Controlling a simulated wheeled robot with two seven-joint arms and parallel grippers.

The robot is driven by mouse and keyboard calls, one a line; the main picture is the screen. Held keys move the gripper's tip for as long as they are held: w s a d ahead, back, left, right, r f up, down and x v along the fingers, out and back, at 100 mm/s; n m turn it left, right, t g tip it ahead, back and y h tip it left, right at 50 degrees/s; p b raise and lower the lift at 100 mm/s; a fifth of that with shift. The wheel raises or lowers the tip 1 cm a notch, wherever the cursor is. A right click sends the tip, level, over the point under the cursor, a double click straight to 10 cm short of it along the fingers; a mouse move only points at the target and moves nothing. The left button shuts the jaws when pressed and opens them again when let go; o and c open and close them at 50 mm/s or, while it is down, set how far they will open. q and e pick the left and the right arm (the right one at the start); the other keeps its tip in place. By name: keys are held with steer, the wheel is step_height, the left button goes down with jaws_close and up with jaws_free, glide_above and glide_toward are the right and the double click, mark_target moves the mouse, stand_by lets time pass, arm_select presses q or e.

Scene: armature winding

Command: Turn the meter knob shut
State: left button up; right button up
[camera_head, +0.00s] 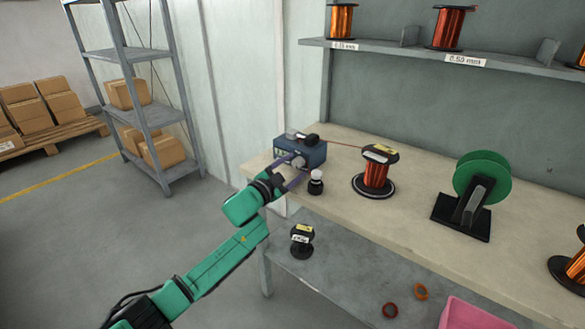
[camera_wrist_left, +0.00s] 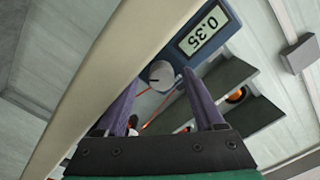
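The meter (camera_head: 316,153) is a blue box at the left end of the workbench. In the left wrist view its display (camera_wrist_left: 202,31) reads 0.35, turned over in the picture. Its round grey-white knob (camera_wrist_left: 161,75) sits beside the display; a pointer mark is too small to read. My left gripper (camera_head: 291,169) is at the meter's front in the head view. In the left wrist view its two purple fingers (camera_wrist_left: 159,82) are apart, one on either side of the knob, with gaps showing. Finger contact is not visible. My right gripper is not in view.
A copper spool (camera_head: 376,172) stands on the bench (camera_head: 420,213), with a thin wire towards the meter. A small white-topped black item (camera_head: 316,182) stands close to my left gripper. A green reel on a black stand (camera_head: 482,178) is farther right. A shelf (camera_head: 430,54) holds spools.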

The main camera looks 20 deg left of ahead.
arm_select(q)
steer(key=v, duration=1.4)
steer(key=shift+s, duration=0.25)
steer(key=shift+a, duration=0.15)
